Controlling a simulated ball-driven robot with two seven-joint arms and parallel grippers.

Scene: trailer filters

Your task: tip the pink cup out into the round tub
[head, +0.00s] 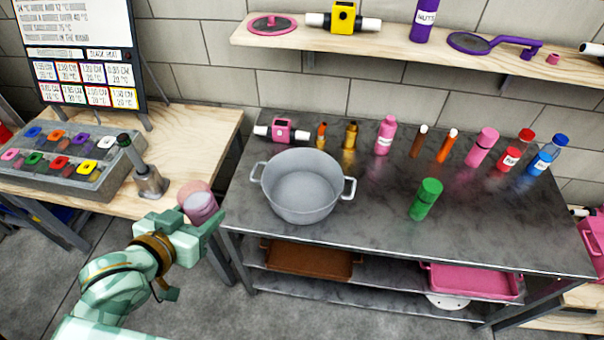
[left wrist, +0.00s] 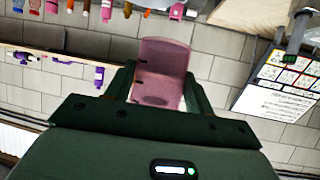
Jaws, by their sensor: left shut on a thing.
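The pink cup (head: 198,200) is see-through and held in my left gripper (head: 203,221), at the left of the head view, in front of the wooden bench. In the left wrist view the pink cup (left wrist: 162,72) stands between the two dark fingers. The fingers are shut on its sides. I cannot tell clearly what is in it. The round tub (head: 303,208) is a grey pot with two side handles on the dark metal table. It looks empty. The cup is left of the tub, apart from it and not over it. My right gripper is not in view.
The metal table (head: 370,225) bears several bottles along its back, a pink boxy device (head: 283,131) behind the tub and a green bottle (head: 426,198) to its right. A grey stand (head: 150,182) and a tray of coloured pieces (head: 75,170) are on the wooden bench.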

